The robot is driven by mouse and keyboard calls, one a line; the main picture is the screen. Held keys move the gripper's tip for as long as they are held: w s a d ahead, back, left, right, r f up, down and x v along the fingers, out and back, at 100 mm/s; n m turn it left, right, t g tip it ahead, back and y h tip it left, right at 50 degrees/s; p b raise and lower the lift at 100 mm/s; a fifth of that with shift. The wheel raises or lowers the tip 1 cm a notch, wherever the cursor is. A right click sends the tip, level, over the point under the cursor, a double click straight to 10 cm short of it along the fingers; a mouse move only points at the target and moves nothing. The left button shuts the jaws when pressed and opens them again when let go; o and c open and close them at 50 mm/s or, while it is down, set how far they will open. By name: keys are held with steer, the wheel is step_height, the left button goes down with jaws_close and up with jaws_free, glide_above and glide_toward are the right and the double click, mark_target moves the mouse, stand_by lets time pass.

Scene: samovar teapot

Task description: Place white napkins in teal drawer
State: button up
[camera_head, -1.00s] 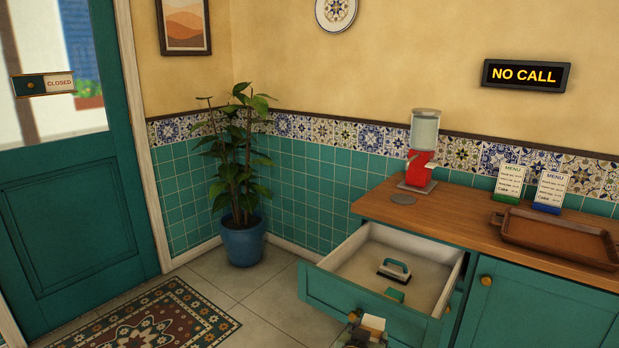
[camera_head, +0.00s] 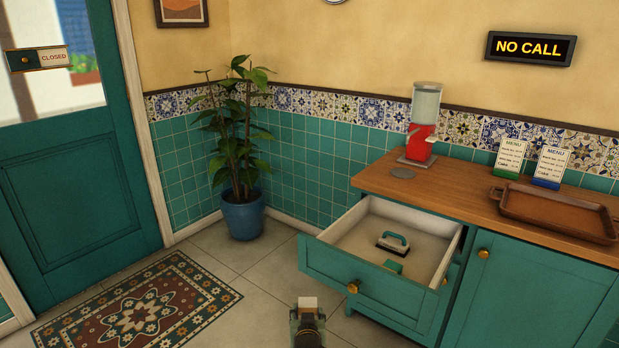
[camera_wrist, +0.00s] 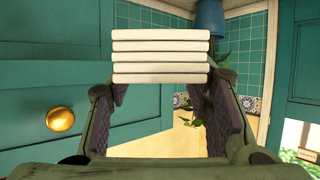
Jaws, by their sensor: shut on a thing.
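The white napkins (camera_wrist: 160,55) are a neat stack between the two fingers of my gripper (camera_wrist: 160,105) in the wrist view. My gripper is shut on them. In the head view the napkins (camera_head: 308,302) show as a small pale block at the tip of my gripper (camera_head: 307,316), at the bottom middle. The teal drawer (camera_head: 340,268) is pulled open from the counter. My gripper is in front of the drawer and to its lower left, outside it.
The wooden counter (camera_head: 450,200) bears a red dispenser (camera_head: 421,142), two menu cards (camera_head: 510,158) and a brown tray (camera_head: 555,213). A potted plant (camera_head: 242,215) stands in the corner. A patterned rug (camera_head: 140,308) lies on the floor at the left, by a teal door (camera_head: 75,200).

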mark_target(303, 311)
steer(key=r, duration=0.1)
steer(key=w+a+r, duration=0.1)
steer(key=r, duration=0.1)
steer(key=shift+w+a+r, duration=0.1)
steer(key=shift+w+a, duration=0.1)
steer(key=shift+w, duration=0.15)
steer(key=shift+s+f, duration=0.1)
steer(key=shift+f, duration=0.15)
steer(key=s+f, duration=0.1)
steer(key=s+d+f, duration=0.1)
steer(key=f, duration=0.1)
steer(key=d+f, duration=0.1)
steer(key=f, duration=0.1)
steer(key=shift+s+d, duration=0.15)
steer(key=shift+s, duration=0.25)
steer(key=s+f, duration=0.3)
steer(key=f, duration=0.3)
steer(key=s+f, duration=0.3)
steer(key=f, duration=0.4)
steer(key=shift+s+a+f, duration=0.2)
steer(key=shift+s, duration=0.1)
steer(key=shift+d, duration=0.1)
